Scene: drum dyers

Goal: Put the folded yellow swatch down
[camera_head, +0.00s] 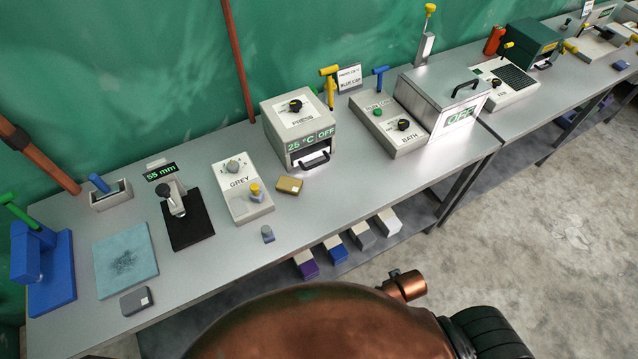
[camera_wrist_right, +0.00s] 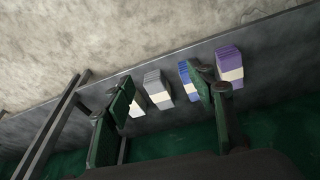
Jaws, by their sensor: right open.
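The folded yellow swatch (camera_head: 289,185), mustard-coloured with a small pale label, lies flat on the grey bench. It is to the right of the GREY box (camera_head: 242,187) and in front of the PRESS (camera_head: 299,128). No gripper is near it in the head view. My right gripper (camera_wrist_right: 161,97) shows only in the right wrist view. Its two dark green fingers are apart with nothing held between them. Beyond them is a low shelf with stacks of swatches. My left gripper is in neither view.
A grey folded swatch (camera_head: 136,301) lies by the bench's front edge, near a blue-grey pad (camera_head: 126,260). A small grey piece (camera_head: 268,234) stands before the GREY box. White (camera_head: 388,221), grey, blue and purple stacks sit on the shelf below. Bench right of the yellow swatch is clear.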

